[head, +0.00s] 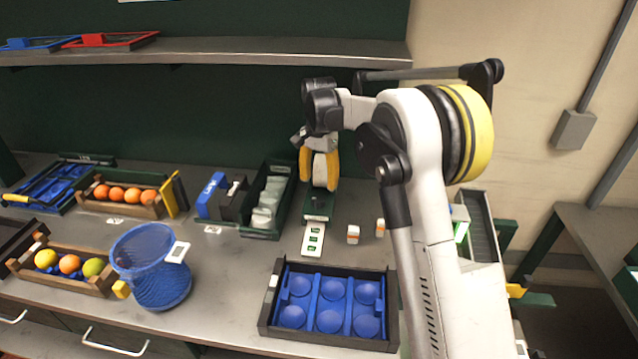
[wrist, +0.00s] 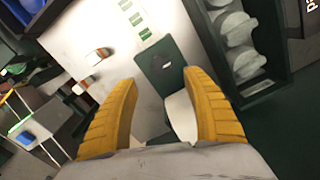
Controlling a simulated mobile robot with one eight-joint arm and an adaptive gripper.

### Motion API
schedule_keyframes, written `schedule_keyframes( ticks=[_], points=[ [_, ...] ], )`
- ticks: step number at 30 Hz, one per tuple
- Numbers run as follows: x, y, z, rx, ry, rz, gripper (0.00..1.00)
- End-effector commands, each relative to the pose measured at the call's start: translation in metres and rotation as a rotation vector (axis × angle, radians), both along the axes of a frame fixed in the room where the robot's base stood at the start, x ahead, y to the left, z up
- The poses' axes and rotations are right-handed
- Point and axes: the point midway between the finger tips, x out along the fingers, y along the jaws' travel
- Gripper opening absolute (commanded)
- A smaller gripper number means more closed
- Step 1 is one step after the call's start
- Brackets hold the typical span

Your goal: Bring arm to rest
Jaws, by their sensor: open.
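My gripper (head: 319,170) shows in the head view above the back of the counter, at the end of my raised white and yellow arm. In the wrist view the two yellow fingers of my gripper (wrist: 164,95) are spread apart. A white rounded thing shows between the fingers in both views; I cannot tell whether it is touched. Below is a dark green device (head: 318,205) with a white panel of green marks (head: 313,239), also seen in the wrist view (wrist: 158,68).
A black tray with blue cups (head: 328,303) sits at the counter's front. Two small orange-and-white blocks (head: 353,234) stand behind it. A dark green bin (head: 265,204) is left of my gripper. A blue mesh basket (head: 150,268) and crates of fruit (head: 125,208) stand further left. A shelf (head: 220,50) runs above.

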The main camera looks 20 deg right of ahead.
Motion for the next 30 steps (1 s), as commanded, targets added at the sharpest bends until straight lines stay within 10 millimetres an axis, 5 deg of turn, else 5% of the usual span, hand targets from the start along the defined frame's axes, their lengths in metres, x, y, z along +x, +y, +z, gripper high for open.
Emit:
schedule_keyframes(
  ticks=[5,11,21,30],
  points=[
    [-0.003,0.0,0.004,0.0,-0.006,0.006,0.58],
    [-0.033,0.001,0.04,-0.003,-0.069,0.084,0.58],
    [-0.141,0.002,0.104,-0.04,-0.254,0.315,0.58],
    [-0.248,0.002,0.106,-0.109,-0.414,0.514,0.58]
  ],
)
